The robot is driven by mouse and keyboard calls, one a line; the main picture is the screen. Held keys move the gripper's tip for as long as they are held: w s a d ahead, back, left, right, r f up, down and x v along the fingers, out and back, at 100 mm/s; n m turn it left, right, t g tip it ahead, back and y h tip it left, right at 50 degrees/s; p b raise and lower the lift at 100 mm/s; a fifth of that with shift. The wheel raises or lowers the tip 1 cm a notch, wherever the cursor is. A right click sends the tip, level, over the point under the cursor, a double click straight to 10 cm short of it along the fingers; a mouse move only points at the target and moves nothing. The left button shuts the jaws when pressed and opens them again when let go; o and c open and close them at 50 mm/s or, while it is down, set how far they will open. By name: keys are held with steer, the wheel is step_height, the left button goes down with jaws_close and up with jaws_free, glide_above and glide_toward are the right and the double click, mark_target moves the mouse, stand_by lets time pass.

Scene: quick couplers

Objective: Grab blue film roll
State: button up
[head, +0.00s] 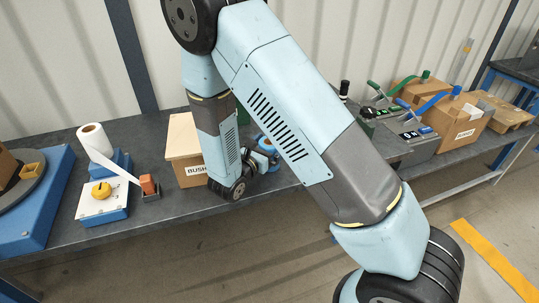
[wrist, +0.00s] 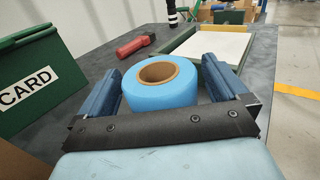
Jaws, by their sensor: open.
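The blue film roll (wrist: 161,84) stands upright on the grey bench, with a brown cardboard core open at the top. In the wrist view it is between the two blue fingers of my gripper (wrist: 163,78), one on each side. The fingers are open, and I cannot tell whether either touches the roll. In the head view the roll (head: 266,144) is small and partly hidden by my arm, with my gripper (head: 262,158) beside it.
A green bin marked CARD (wrist: 28,88) stands left of the roll. A red-handled tool (wrist: 136,45) and a shallow tray with a pale sheet (wrist: 213,46) lie beyond. A box marked BUSH (head: 185,150) is left of my wrist.

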steer(key=c, duration=1.2)
